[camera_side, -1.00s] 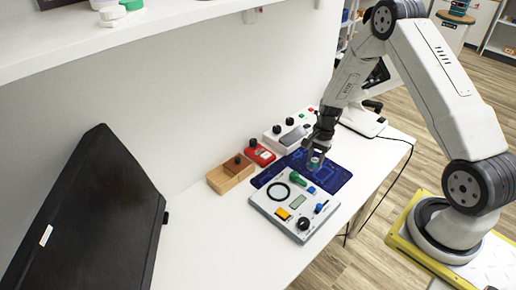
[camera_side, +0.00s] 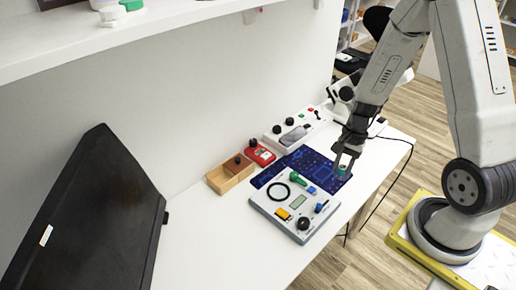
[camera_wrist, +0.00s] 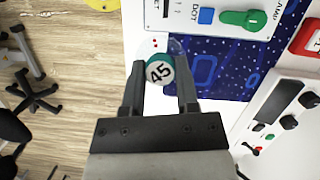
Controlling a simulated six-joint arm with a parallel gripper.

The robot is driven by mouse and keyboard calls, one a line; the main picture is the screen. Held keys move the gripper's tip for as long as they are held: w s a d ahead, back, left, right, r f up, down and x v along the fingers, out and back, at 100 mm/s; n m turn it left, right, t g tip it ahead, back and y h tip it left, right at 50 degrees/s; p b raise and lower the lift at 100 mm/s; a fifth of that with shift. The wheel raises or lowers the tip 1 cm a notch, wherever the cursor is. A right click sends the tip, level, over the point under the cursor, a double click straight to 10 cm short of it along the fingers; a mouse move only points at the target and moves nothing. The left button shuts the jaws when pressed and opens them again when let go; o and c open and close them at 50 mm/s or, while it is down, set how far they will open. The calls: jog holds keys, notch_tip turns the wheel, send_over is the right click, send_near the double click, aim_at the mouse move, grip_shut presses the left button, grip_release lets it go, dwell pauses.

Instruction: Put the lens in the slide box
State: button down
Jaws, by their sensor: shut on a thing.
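The lens (camera_wrist: 160,69) is a small round piece with a teal rim and a white face marked "45". A clear, glassy part seems to show just beyond it in the wrist view. My gripper (camera_wrist: 160,82) is shut on it, one finger on each side. In the side view the lens (camera_side: 343,170) hangs at the fingertips of my gripper (camera_side: 346,160), over the right end of the blue mat; I cannot tell its height. The slide box (camera_side: 217,183) appears to be the wooden box at the left, with a dark knob on its right part and an open hollow at its left.
A grey panel (camera_side: 272,210) with a black ring, knobs and switches lies in front of the blue mat (camera_side: 262,179). A red box (camera_side: 265,157) and a white device (camera_side: 275,143) stand behind. A black screen (camera_side: 90,215) stands left. The front left tabletop is clear.

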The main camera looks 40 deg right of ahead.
jog(key=shift+s+r, duration=0.1)
jog(key=shift+s, duration=0.1)
jog(key=shift+a, duration=0.1)
dwell(0.4)
jog(key=w+a+r+m+t, duration=0.1)
jog(key=w+a+m, duration=0.7)
jog(key=w+a, duration=0.8)
jog(key=shift+w+a+m+t+h, duration=0.25)
jog(key=shift+a+t, duration=0.35)
jog(key=shift+a, duration=0.6)
send_over(223, 168)
jog(key=s+a, duration=0.3)
jog(key=s, duration=0.2)
notch_tip(223, 168, down, 9)
jog(key=shift+d+r, duration=0.1)
jog(key=shift+r, duration=0.1)
jog(key=shift+w+f, duration=0.5)
